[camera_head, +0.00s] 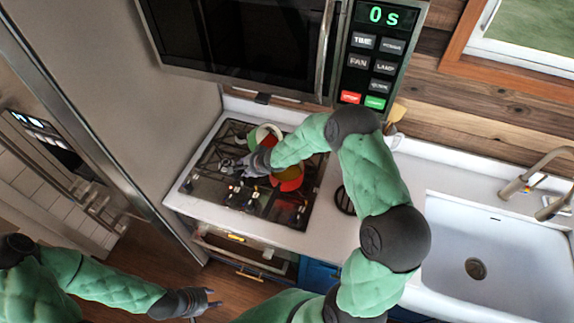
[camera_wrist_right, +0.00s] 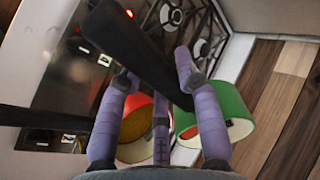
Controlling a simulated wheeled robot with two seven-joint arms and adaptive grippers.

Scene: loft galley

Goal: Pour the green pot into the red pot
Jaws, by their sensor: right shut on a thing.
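The green pot (camera_head: 263,136) is over the back of the stove, with its pale inside partly showing. In the right wrist view, the green pot (camera_wrist_right: 238,112) looks tilted beside the red pot, and something orange-red shows at its opening. The red pot (camera_head: 291,178) is on the stove in front of it, partly hidden by my right arm. It also shows behind the fingers in the wrist view (camera_wrist_right: 134,128). My right gripper (camera_head: 240,164) is shut on the green pot's dark handle (camera_wrist_right: 140,55). My left gripper (camera_head: 211,298) is open and empty, low over the floor.
The stove (camera_head: 205,187) has black grates and front knobs. A microwave (camera_head: 240,40) hangs above it. The sink (camera_head: 490,262) with a tap (camera_head: 530,175) is to the right. A grey fridge side stands left. White counter lies between stove and sink.

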